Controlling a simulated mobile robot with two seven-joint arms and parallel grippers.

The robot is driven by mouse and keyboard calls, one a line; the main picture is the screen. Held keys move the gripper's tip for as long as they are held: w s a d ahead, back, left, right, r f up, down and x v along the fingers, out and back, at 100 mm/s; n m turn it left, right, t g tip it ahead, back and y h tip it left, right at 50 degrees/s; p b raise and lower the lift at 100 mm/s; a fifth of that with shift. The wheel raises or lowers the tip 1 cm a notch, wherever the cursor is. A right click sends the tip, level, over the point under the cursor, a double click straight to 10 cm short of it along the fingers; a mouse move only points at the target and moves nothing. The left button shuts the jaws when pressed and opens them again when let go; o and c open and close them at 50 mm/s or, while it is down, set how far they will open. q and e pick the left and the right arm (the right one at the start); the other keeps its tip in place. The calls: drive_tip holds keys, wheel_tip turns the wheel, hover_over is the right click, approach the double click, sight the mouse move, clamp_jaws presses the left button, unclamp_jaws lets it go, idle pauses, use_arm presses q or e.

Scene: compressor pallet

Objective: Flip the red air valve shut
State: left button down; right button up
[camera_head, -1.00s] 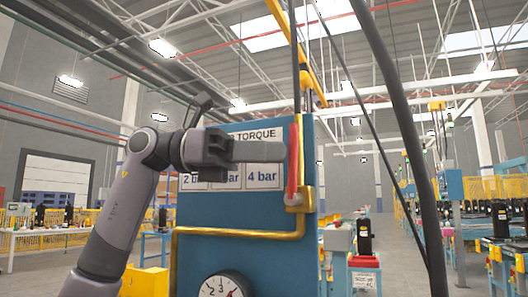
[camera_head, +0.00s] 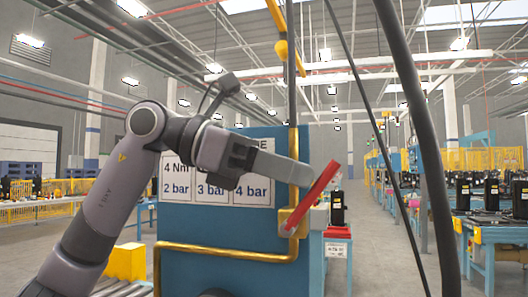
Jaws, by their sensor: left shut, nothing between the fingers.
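The red valve lever (camera_head: 318,194) is on the right edge of the blue panel, in the head view. It tilts up and to the right from the brass valve body (camera_head: 289,222) on the yellow pipe. My left gripper (camera_head: 300,174) reaches across the panel from the left. Its shut fingers hold nothing, and their tips are at the lever's left side, seemingly touching it. The arm hides part of the panel's torque sign. My right gripper is not in view.
The blue panel (camera_head: 220,225) carries white pressure cards (camera_head: 252,192) and a yellow pipe (camera_head: 225,253). Dark hoses (camera_head: 405,120) hang at the right. A yellow block (camera_head: 127,262) stands at the lower left. An aisle lies open right of the panel.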

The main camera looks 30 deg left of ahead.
use_arm(q)
drive_tip(key=shift+w+d+f, duration=0.1)
drive_tip(key=shift+d+f, duration=0.05)
drive_tip(key=shift+d, duration=0.4)
drive_tip(key=shift+w+d+f, duration=0.1)
drive_tip(key=shift+d, duration=0.4)
drive_tip(key=shift+y, duration=0.7)
drive_tip(key=shift+w+d+f+p, duration=0.25)
drive_tip(key=shift+d+f+p, duration=0.3)
drive_tip(key=shift+d+f, duration=0.35)
drive_tip(key=shift+w+d+f+p, duration=0.2)
drive_tip(key=shift+d+f+p, duration=0.35)
drive_tip(key=shift+d+f, duration=0.35)
drive_tip(key=shift+r, duration=0.15)
